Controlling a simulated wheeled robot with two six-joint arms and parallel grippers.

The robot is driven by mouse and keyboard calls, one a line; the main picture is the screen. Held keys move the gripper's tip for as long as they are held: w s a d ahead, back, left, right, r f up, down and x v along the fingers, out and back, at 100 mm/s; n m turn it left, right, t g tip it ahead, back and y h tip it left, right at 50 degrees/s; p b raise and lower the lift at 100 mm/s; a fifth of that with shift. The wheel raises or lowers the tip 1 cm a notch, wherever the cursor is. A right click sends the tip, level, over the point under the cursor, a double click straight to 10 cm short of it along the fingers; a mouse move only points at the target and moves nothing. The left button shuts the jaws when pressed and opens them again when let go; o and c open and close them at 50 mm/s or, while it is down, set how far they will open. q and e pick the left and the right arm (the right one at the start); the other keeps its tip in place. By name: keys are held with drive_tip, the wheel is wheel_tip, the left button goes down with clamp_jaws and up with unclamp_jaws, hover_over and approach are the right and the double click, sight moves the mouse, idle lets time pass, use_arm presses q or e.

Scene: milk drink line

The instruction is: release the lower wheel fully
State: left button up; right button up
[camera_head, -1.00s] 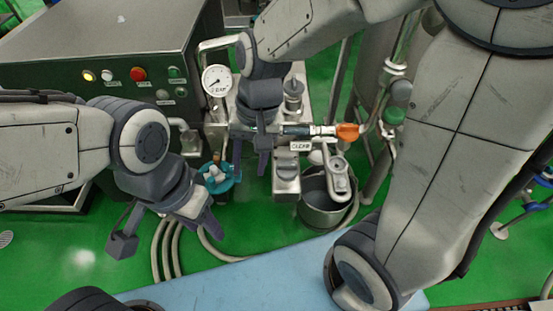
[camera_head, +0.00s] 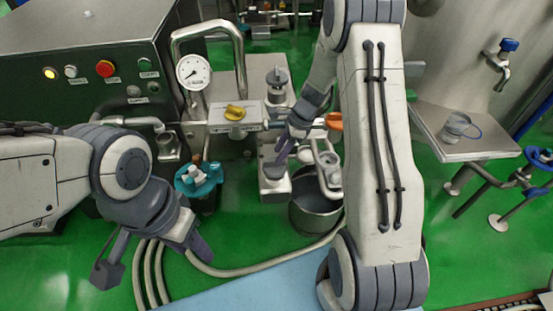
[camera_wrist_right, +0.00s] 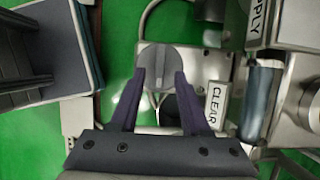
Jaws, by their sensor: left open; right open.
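The lower wheel appears to be the dark grey round knob (camera_wrist_right: 166,58) in the right wrist view, beside the CLEAR plate (camera_wrist_right: 215,104). My right gripper (camera_wrist_right: 160,76) is open, with its fingertips at the knob's near edge, one to each side. I cannot tell if they touch it. In the head view my right gripper (camera_head: 287,150) is over the small steel block (camera_head: 272,188), and the knob is mostly hidden there. Another grey wheel (camera_head: 277,80) stands higher up on the unit. My left gripper (camera_head: 155,258) is open and empty over the green floor.
A yellow handle (camera_head: 235,112), a gauge (camera_head: 194,72) and an orange handle (camera_head: 334,121) are close by. Hoses (camera_head: 225,272) cross the floor.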

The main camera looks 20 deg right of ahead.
sight(275, 165)
drive_tip(key=shift+x, duration=1.65)
drive_tip(key=shift+c, duration=0.3)
clamp_jaws()
drive_tip(key=shift+r, duration=0.1)
